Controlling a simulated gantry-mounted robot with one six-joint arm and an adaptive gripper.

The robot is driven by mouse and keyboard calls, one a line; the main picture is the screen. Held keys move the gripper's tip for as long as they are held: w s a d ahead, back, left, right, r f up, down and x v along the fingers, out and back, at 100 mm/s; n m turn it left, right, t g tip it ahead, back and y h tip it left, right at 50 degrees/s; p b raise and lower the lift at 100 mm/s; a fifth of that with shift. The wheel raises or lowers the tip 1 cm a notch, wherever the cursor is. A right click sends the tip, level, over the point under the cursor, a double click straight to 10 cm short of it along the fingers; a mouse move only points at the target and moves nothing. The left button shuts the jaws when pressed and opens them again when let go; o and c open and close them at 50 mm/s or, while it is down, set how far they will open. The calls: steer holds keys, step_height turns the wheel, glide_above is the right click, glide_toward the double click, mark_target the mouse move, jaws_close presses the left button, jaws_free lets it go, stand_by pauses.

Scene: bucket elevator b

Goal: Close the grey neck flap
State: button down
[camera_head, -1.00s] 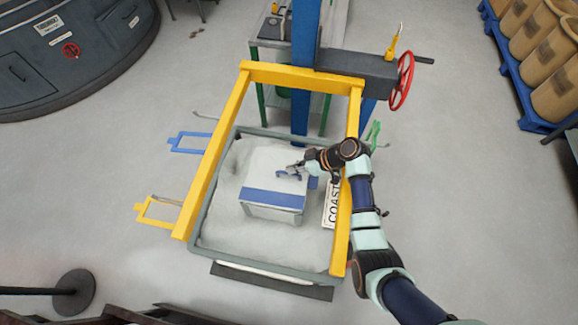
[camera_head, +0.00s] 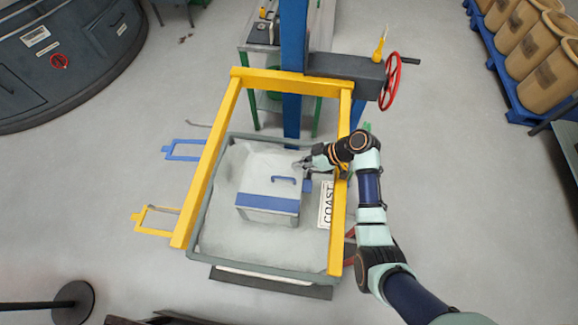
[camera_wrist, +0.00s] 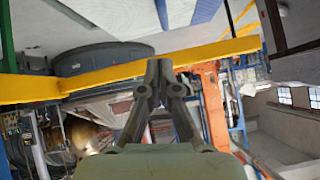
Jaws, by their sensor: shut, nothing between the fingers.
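My gripper (camera_head: 301,165) is just off the far right corner of this top, apart from the handle. My gripper also shows in the wrist view (camera_wrist: 160,72), fingertips together and empty. Whether it touches the box cannot be told.
A yellow bar frame (camera_head: 209,160) stands around the grey rim (camera_head: 262,273). My arm crosses its right bar. A blue column (camera_head: 293,60) and a red handwheel (camera_head: 390,82) are behind. A white "COAST" plate (camera_head: 326,205) is at the right.

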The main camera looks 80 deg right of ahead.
steer(key=s+r, duration=0.2)
steer(key=s, duration=0.4)
steer(key=w+d+r+n+g+y, duration=0.1)
steer(key=w+d+r, duration=0.1)
steer(key=w+r, duration=0.15)
glide_above(280, 177)
steer(key=s+d, duration=0.1)
steer(key=s, duration=0.1)
step_height(280, 177, down, 7)
steer(key=f, duration=0.3)
steer(key=shift+s+a+p, duration=0.1)
steer(key=shift+s+p, duration=0.2)
steer(key=shift+f, duration=0.3)
